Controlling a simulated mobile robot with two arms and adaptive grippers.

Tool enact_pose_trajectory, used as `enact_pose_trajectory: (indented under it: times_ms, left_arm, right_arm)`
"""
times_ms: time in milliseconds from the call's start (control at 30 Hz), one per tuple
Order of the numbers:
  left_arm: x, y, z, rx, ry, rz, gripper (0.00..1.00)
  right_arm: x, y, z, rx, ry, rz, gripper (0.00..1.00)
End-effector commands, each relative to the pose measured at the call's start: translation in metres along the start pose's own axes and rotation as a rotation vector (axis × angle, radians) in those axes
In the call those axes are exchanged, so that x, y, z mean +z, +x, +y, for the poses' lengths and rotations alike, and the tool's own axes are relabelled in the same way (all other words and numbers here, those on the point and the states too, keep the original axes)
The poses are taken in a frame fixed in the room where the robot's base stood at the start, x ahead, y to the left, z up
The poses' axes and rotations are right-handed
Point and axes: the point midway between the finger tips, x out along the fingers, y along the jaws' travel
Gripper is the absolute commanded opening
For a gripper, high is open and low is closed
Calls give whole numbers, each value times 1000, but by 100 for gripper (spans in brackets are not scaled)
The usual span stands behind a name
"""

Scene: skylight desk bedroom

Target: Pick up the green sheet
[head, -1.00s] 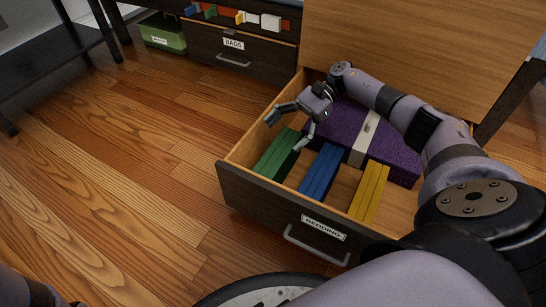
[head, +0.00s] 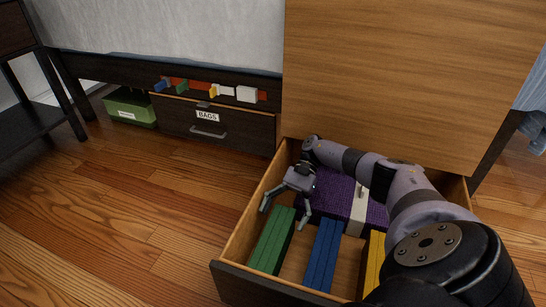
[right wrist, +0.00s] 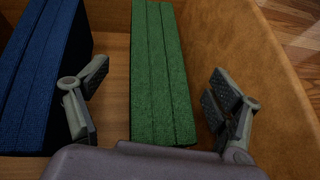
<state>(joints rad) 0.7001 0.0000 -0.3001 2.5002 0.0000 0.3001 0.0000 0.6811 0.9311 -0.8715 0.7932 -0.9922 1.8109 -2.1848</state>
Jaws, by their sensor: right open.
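The green sheet (head: 272,240) is a folded bundle lying in the open drawer, along its left wall in the head view. In the right wrist view the green sheet (right wrist: 160,75) runs away from me between the two fingers. My right gripper (head: 284,208) is open and empty, at the far end of the green sheet. In the right wrist view the right gripper (right wrist: 158,108) has one finger on each side of the sheet, with gaps to both; I cannot tell its exact height. My left gripper is not in view.
A blue folded sheet (head: 323,255) lies close beside the green one, with a yellow one (head: 374,262) further right. A purple bundle (head: 337,196) fills the drawer's back. The drawer's left wall (right wrist: 235,55) is near one finger.

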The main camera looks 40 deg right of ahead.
Motion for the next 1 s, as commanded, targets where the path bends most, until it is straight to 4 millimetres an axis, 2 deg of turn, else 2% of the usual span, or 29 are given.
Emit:
enact_pose_trajectory:
  times_ms: [333,667,1000]
  left_arm:
    - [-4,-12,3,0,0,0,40]
    - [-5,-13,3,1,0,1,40]
    - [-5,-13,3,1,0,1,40]
  right_arm:
    - [1,40,3,2,-1,-1,85]
    - [3,46,2,0,2,-1,85]
    - [3,46,2,0,1,-1,64]
